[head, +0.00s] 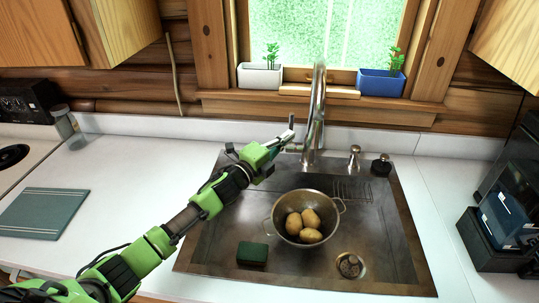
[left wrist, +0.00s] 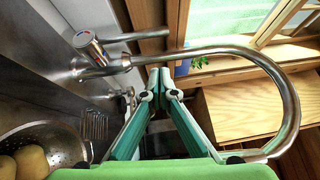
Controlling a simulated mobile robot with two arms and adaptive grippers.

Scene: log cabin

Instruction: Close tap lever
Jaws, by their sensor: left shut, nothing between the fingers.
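The chrome tap (head: 318,105) stands behind the sink, its tall spout arching in front of the window. Its lever (head: 291,123) sticks upward on the tap's left side in the head view. In the left wrist view the lever (left wrist: 140,37) is a thin rod running from a round knob with a coloured mark. My left gripper (head: 283,140) is shut and empty, with its tips close to the lever at its left. In the left wrist view the fingertips (left wrist: 165,72) meet below the spout; I cannot tell whether they touch the tap. My right gripper is out of view.
A metal colander (head: 277,228) with potatoes stands in the sink (head: 215,245), beside a green sponge (head: 252,253). Two soap pumps stand right of the tap. A white planter (head: 260,76) and a blue planter (head: 381,83) sit by the window. The left counter is mostly clear.

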